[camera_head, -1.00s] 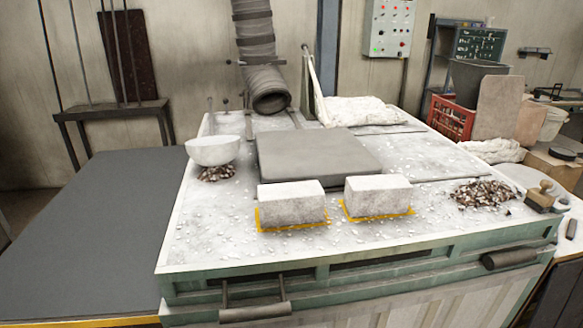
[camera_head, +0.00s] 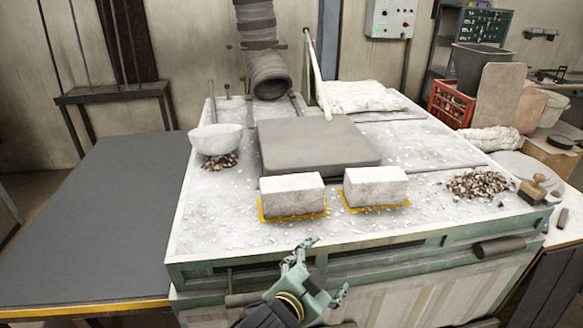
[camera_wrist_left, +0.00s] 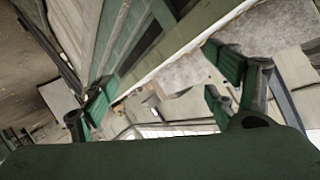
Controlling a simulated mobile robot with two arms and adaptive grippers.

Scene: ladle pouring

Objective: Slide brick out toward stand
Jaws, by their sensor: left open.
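Two pale whitish bricks stand on the front of the worktop in the head view: a left brick (camera_head: 292,195) and a right brick (camera_head: 375,188), each on a yellow-marked patch. I cannot tell which one the task names. A thick grey slab (camera_head: 318,148) lies just behind them. I cannot tell which thing is the stand. My left gripper (camera_head: 320,272) is open and empty, in front of the worktop's front edge, nearest the left brick and apart from it. Its spread fingers also show in the left wrist view (camera_wrist_left: 165,88). My right gripper is not in view.
A white bowl (camera_head: 216,138) sits at the worktop's left, above dark rubble. Another rubble heap (camera_head: 480,185) and a wooden-handled tool (camera_head: 534,190) lie at right. A flexible duct (camera_head: 265,60) hangs at the back. A dark low table (camera_head: 90,215) at left is clear.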

